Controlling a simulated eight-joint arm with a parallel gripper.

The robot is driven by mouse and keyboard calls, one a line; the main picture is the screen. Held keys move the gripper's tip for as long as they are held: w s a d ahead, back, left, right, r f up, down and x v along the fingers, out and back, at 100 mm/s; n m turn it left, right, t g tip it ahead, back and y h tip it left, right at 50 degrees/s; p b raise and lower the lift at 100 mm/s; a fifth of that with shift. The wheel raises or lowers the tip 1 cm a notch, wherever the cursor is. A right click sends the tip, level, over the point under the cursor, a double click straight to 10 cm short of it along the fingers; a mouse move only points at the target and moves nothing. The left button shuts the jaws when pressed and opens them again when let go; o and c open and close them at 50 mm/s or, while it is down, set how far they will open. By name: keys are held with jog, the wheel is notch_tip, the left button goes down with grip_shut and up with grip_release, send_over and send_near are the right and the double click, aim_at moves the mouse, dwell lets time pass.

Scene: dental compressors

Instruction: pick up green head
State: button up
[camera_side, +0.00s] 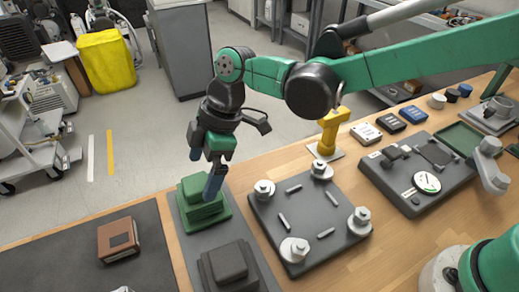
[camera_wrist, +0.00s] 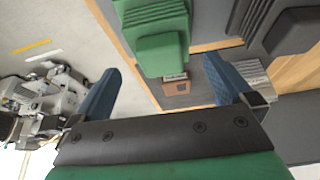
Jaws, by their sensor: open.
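The green head (camera_side: 200,205) is a stepped, ribbed green block on a grey mat at the left part of the workbench. In the wrist view the green head (camera_wrist: 157,35) shows at top centre, ahead of the two blue fingers and between their lines. My gripper (camera_side: 206,175) is above the green head in the side view, pointing down, with one blue finger seen in front of the block. In the wrist view my gripper (camera_wrist: 158,82) has its fingers wide apart and nothing between them. I cannot tell whether a finger touches the block.
A dark stepped block (camera_side: 230,266) stands on the same mat, nearer the camera. A brown box (camera_side: 118,239) lies on a dark mat to the left. A dark plate with metal posts (camera_side: 312,250) is to the right. A yellow stand (camera_side: 328,135) is behind it.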

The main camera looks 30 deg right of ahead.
aim_at(198, 182)
jog(key=shift+a+f, duration=0.3)
jog(key=shift+x, duration=2.6)
grip_shut()
